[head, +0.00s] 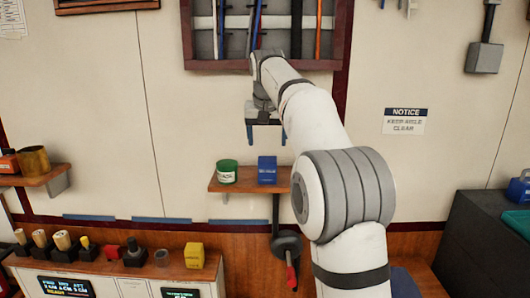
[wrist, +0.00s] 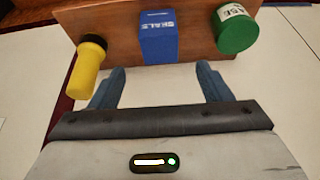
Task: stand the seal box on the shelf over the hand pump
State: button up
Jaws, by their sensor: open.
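The seal box (head: 267,170) is blue and stands upright on the small wooden shelf (head: 228,187). In the wrist view the box (wrist: 158,38) shows pale lettering reading SEALS. A dark device with a red handle, apparently the hand pump (head: 287,246), is mounted on the wall below this shelf. My gripper (head: 266,134) is above the box with its fingers pointing down. In the wrist view the gripper (wrist: 160,75) is open and empty, and the box lies beyond the gap between the fingertips, apart from them.
A green tin (head: 227,171) stands beside the box. The wrist view also shows a yellow-and-black torch-like object (wrist: 86,68) on the box's other side; I cannot make it out in the head view. A wall cabinet (head: 265,65) hangs above. Another shelf (head: 38,177) is at far left.

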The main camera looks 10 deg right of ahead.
jog(key=shift+v, duration=1.25)
jog(key=s+f, duration=0.8)
jog(key=s, duration=0.4)
jog(key=s+f+n, duration=0.1)
jog(key=s+f, duration=0.7)
jog(key=s, duration=0.4)
jog(key=s+f+n+g, duration=0.1)
jog(key=s+f, duration=0.7)
jog(key=s, duration=0.5)
jog(key=shift+d+y, duration=0.35)
jog(key=shift+y, duration=0.05)
jog(key=shift+f+b, duration=0.55)
jog(key=shift+f, duration=0.05)
